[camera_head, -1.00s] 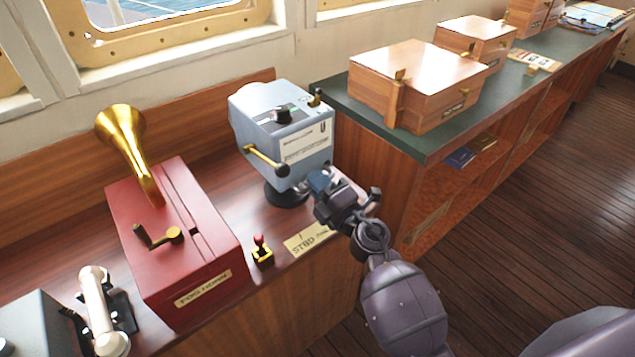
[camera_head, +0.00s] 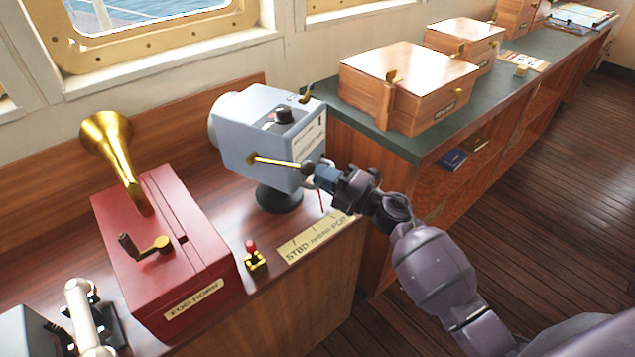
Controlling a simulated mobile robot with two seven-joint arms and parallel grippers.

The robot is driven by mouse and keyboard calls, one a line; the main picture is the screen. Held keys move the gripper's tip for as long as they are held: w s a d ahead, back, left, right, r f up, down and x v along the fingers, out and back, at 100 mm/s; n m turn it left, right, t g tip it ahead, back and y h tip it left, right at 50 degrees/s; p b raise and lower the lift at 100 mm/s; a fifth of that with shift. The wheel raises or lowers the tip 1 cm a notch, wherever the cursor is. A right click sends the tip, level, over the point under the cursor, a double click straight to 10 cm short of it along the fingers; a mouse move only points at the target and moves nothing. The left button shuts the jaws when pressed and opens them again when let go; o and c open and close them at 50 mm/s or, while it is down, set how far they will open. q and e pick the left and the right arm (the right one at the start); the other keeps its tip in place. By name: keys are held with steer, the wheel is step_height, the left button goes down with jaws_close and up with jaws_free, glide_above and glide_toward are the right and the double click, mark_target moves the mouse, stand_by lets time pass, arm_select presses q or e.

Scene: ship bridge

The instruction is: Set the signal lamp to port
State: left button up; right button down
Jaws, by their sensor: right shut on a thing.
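The signal lamp (camera_head: 262,135) is a blue-grey box on a round black foot on the wooden console. A brass lever (camera_head: 275,161) with a dark knob sticks out along its near side. My right gripper (camera_head: 317,174) is shut on the knob end of this lever; its fingers partly hide the knob. My left gripper is not in view.
A red fog horn box (camera_head: 170,250) with brass horn and crank stands left of the lamp. A small red-topped switch (camera_head: 254,256) sits between them. A white handset (camera_head: 85,315) is at lower left. Wooden boxes (camera_head: 405,85) stand on the green-topped counter at right.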

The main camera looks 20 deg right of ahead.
steer(key=shift+w+d+n+g+y, duration=0.3)
steer(key=shift+d+n+g+y, duration=0.1)
steer(key=shift+g+y, duration=0.1)
steer(key=c, duration=1.2)
jaws_free()
steer(key=v, duration=1.1)
steer(key=shift+b, duration=0.4)
steer(key=shift+w, duration=0.1)
